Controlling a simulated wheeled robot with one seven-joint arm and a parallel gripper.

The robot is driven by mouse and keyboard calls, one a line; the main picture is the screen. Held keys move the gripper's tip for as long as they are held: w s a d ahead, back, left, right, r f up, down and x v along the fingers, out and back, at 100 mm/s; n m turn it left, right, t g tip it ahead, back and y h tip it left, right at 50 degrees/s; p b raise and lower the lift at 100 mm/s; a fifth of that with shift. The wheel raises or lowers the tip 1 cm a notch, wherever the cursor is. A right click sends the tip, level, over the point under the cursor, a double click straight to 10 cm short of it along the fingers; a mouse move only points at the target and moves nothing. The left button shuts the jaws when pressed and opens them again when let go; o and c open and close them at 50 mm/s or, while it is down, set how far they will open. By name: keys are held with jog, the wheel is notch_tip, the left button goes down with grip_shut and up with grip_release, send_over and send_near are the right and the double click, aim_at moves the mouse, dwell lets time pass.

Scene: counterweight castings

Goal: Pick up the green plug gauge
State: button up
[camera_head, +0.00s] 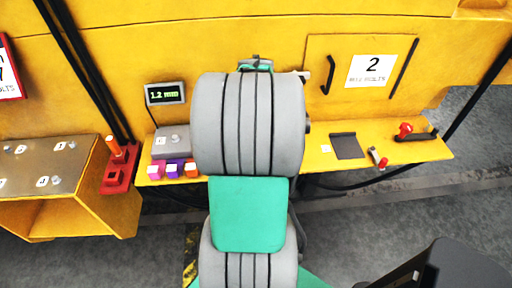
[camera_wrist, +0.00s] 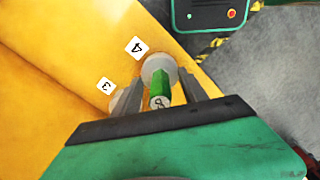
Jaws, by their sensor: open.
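The green plug gauge (camera_wrist: 161,80) shows in the wrist view, with a grey round part at its far end and a pale numbered end facing the camera. My gripper (camera_wrist: 162,92) is open, with one grey finger on each side of the gauge. Some gap shows between the gauge and the fingers; I cannot tell if either touches. In the head view my own arm covers the middle of the ledge, and the gauge is hidden there.
Number labels 4 (camera_wrist: 137,48) and 3 (camera_wrist: 106,86) lie on the yellow surface. In the head view, a display (camera_head: 166,94), small coloured blocks (camera_head: 174,169) and a red holder (camera_head: 120,172) stand left of my arm. A dark pad (camera_head: 347,146) and red-knobbed tool (camera_head: 406,131) lie right.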

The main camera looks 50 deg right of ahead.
grip_shut()
dwell(0.4)
